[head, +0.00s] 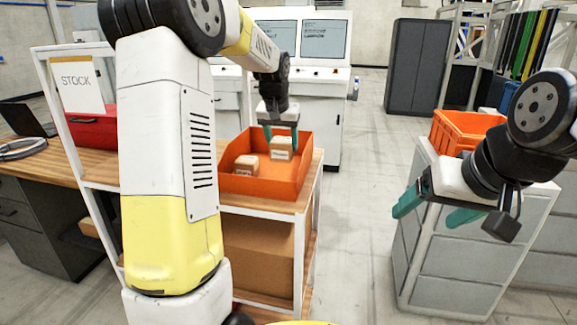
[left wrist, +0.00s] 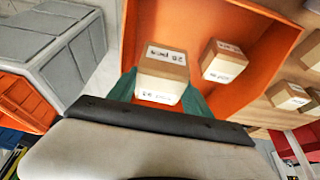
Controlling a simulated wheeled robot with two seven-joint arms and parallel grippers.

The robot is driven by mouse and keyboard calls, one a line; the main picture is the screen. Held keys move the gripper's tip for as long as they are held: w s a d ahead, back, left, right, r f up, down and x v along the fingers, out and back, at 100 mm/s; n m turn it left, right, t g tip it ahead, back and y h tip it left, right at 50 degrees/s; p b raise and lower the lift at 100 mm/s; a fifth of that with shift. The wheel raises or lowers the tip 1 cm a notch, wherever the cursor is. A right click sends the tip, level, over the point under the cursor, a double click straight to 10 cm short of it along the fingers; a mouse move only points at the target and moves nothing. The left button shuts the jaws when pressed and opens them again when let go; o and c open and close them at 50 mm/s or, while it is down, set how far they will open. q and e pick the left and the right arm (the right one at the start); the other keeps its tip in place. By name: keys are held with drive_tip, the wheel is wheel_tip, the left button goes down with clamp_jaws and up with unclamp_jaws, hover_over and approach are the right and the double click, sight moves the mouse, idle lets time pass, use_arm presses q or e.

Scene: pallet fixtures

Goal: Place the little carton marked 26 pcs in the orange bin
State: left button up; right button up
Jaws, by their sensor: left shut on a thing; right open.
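The little carton (left wrist: 163,72) is brown with a white label that reads like 26 pcs. It also shows in the head view (head: 281,150). My left gripper (head: 281,135) points down and is shut on it, one teal finger on each side. The carton is within the walls of the orange bin (head: 262,187); I cannot tell whether it touches the floor. The bin also shows in the left wrist view (left wrist: 262,40). A second carton (head: 245,165) lies in the bin, a little apart from the held one. My right gripper (head: 428,208) is open and empty at the right.
The bin stands on a wooden-topped rack (head: 308,172). More cartons (left wrist: 289,95) lie on wood outside the bin in the left wrist view. An orange crate (head: 462,128) stands on a grey drawer cabinet (head: 445,240) at the right. A red bin (head: 92,130) is at the left.

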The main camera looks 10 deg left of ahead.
use_arm(q)
wheel_tip(320, 180, down, 8)
drive_tip(key=shift+r, duration=0.15)
idle(0.4)
drive_tip(key=o, duration=1.5)
